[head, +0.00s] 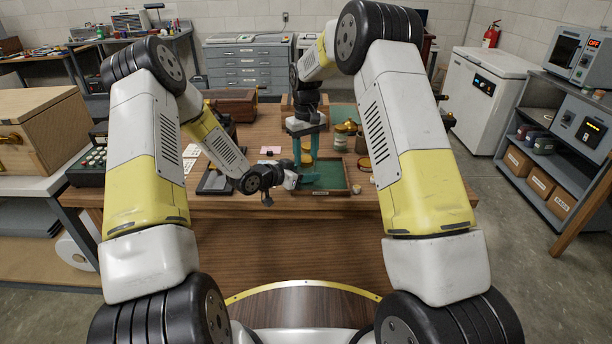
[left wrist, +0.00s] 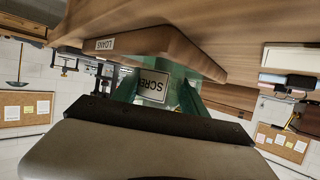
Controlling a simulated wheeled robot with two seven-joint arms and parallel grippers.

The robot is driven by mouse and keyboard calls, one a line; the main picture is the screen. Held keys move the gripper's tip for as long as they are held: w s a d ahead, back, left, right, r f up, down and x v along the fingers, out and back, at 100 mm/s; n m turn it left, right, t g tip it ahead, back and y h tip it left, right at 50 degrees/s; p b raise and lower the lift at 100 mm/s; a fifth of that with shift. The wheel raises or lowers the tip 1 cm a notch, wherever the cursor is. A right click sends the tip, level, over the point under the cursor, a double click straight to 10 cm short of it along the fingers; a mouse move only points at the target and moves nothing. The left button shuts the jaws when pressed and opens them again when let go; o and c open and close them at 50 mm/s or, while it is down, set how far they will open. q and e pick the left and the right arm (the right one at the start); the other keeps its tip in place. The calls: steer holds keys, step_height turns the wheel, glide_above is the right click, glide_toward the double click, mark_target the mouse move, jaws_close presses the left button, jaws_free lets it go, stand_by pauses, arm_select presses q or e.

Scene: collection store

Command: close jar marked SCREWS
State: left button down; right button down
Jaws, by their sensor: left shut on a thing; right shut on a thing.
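In the head view my left gripper (head: 308,176) reaches in low from the left over the tray and is shut on the jar. My right gripper (head: 307,156) points straight down just above it. Its teal fingers are shut on a small yellowish thing that looks like the jar's lid (head: 308,157). The fingers hide most of the jar in the head view, so I cannot tell whether lid and jar touch.
A wooden tray with green lining (head: 336,190) lies under the grippers; its rim label shows in the left wrist view. A brass-topped jar (head: 341,137) and a round amber-coloured item (head: 365,163) stand to the right. A wooden chest (head: 226,103) stands behind left.

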steer(key=m, duration=1.3)
steer(key=c, duration=0.7)
jaws_free()
step_height(320, 180, up, 12)
arm_select(q)
steer(key=c, duration=0.5)
jaws_free()
